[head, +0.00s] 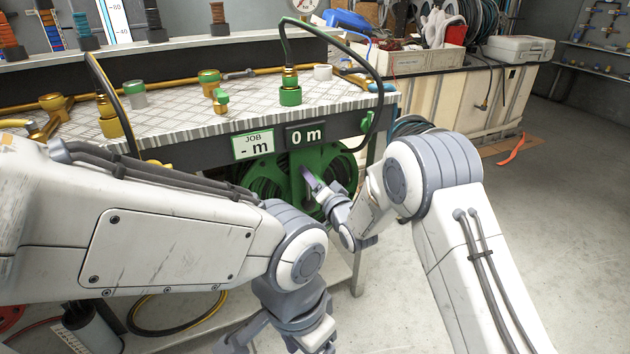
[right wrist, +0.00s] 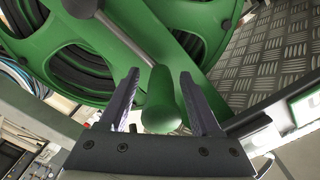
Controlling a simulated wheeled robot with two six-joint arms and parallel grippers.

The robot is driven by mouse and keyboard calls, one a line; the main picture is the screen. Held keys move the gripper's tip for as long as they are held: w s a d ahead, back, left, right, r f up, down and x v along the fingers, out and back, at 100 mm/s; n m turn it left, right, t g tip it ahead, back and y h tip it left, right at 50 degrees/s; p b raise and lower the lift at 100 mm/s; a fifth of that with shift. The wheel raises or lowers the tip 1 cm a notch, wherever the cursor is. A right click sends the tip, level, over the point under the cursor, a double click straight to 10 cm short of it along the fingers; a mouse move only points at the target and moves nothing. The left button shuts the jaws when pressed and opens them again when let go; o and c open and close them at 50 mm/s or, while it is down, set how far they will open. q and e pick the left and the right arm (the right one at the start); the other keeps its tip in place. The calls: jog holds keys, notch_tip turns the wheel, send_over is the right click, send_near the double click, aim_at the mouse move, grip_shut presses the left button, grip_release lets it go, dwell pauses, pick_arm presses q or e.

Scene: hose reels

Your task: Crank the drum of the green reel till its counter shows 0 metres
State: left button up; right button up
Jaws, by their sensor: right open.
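The green reel (head: 338,165) hangs under the bench top, partly hidden behind my arms. Its counter (head: 305,135) reads 0 m, and the job sign (head: 252,146) beside it reads "- m". My right gripper (head: 312,188) is at the front of the reel. In the right wrist view, the reel drum (right wrist: 200,20) fills the top, and a grey crank arm ends in a green handle (right wrist: 162,103). The handle lies between the open fingers of my right gripper (right wrist: 159,78), with gaps visible beside it. My left gripper (head: 285,335) is low at the bottom edge, its fingertips cut off.
The metal-topped bench (head: 170,122) carries brass and green hose fittings. A black hose (head: 345,38) loops over its right end. A wooden crate-like cabinet (head: 450,105) stands behind to the right. The concrete floor (head: 570,220) on the right is mostly clear, with an orange strip (head: 511,150) lying there.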

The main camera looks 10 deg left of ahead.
jog(key=p+v, duration=0.1)
jog(key=v, duration=0.9)
jog(key=shift+s, duration=0.15)
jog(key=s+d+r+n+g+h, duration=0.1)
jog(key=s+d+n+g+h, duration=0.3)
jog(key=s, duration=0.8)
jog(key=s+d+r+n+g+h, duration=0.1)
jog(key=s+d+n+g+h, duration=0.15)
jog(key=s+g, duration=0.65)
jog(key=s+d+r+n+g+h, duration=0.15)
jog(key=s+d+n, duration=0.25)
jog(key=s, duration=1.1)
notch_tip(320, 180, up, 29)
jog(key=p, duration=3)
jog(key=shift+h, duration=0.4)
jog(key=shift+a+m+g, duration=0.1)
jog(key=shift+m+g, duration=0.15)
